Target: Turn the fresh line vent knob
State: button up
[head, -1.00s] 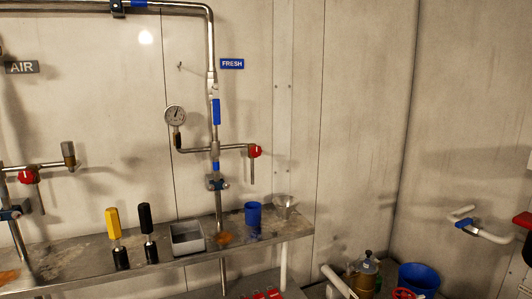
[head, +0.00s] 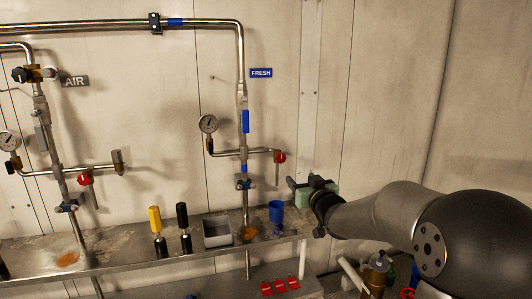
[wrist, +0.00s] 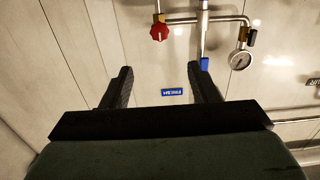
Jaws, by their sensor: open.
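The red fresh line vent knob (head: 280,157) sits at the right end of a short side branch on the fresh pipe (head: 244,100), below the blue FRESH sign (head: 261,72). A thin outlet tube hangs under it. In the wrist view, which looks upside down, the red knob (wrist: 159,31) is beyond the fingertips, with the FRESH sign (wrist: 172,92) between the fingers. My gripper (head: 298,190) is just right of and below the knob in the head view, apart from it. In the wrist view my gripper (wrist: 160,70) is open and empty.
A gauge (head: 208,124) is on the left of the same branch. The steel shelf (head: 130,252) below bears a blue cup (head: 276,211), a grey tray (head: 217,232) and yellow (head: 156,222) and black (head: 182,220) handled tools. The AIR line has another red knob (head: 85,179).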

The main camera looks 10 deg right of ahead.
aim_at(281, 158)
jog(key=w+a, duration=0.1)
jog(key=w, duration=0.4)
jog(key=w+a+p, duration=0.1)
jog(key=w, duration=0.5)
jog(key=w+a+p, duration=0.1)
jog(key=w, duration=0.5)
jog(key=c, duration=1)
